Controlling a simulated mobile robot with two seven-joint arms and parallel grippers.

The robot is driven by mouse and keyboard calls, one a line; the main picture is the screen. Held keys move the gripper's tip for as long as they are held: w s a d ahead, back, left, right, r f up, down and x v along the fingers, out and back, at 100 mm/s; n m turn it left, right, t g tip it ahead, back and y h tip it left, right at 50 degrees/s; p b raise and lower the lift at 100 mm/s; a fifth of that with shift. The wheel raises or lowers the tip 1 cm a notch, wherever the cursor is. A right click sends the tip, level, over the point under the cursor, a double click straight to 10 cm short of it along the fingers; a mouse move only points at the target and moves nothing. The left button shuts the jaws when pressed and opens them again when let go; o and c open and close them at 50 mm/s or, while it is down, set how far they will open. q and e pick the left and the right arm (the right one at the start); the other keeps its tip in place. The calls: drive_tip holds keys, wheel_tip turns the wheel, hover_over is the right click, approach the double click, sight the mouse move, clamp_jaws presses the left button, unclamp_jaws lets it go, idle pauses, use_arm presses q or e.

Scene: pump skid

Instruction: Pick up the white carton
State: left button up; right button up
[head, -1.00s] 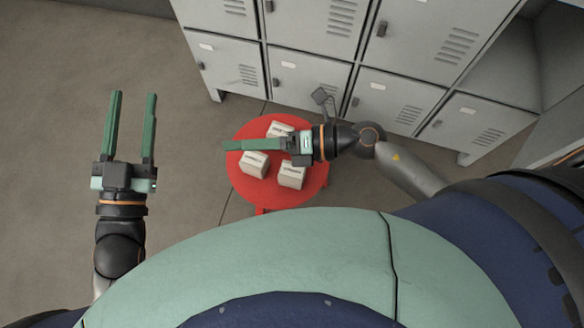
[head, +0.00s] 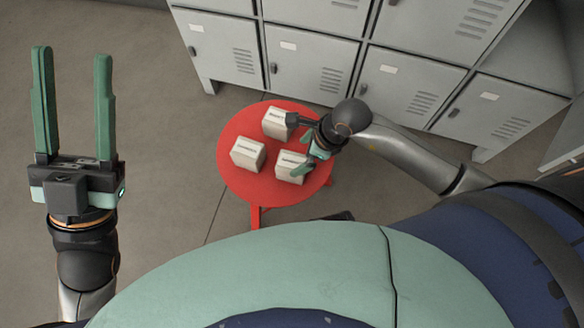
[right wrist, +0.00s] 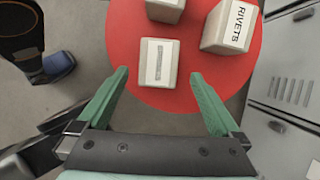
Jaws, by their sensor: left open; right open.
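Three white cartons stand on a round red table (head: 240,185). In the head view one carton (head: 248,154) is at the left, one (head: 277,123) at the back, and one (head: 291,166) at the front right. My right gripper (head: 305,168) is open, above the front-right carton and partly covering it. In the right wrist view that carton (right wrist: 158,63) shows ahead of and between the open fingers (right wrist: 160,75); contact cannot be told. The back carton (right wrist: 230,27) there reads "RIVETS"; the left one (right wrist: 165,8) is cut off. My left gripper (head: 72,58) is open and empty, left of the table.
Grey lockers (head: 315,65) stand behind the table and to the right. The floor (head: 160,90) between my left gripper and the table is clear. The cartons stand apart with narrow gaps between them.

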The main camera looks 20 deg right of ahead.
sight(293, 162)
drive_tip(key=shift+x, duration=0.9)
drive_tip(key=b+x, duration=0.3)
drive_tip(key=x, duration=0.2)
drive_tip(key=shift+s+f, duration=0.1)
drive_tip(key=shift+f, duration=0.05)
drive_tip(key=c, duration=1.4)
drive_tip(key=shift+c, duration=0.8)
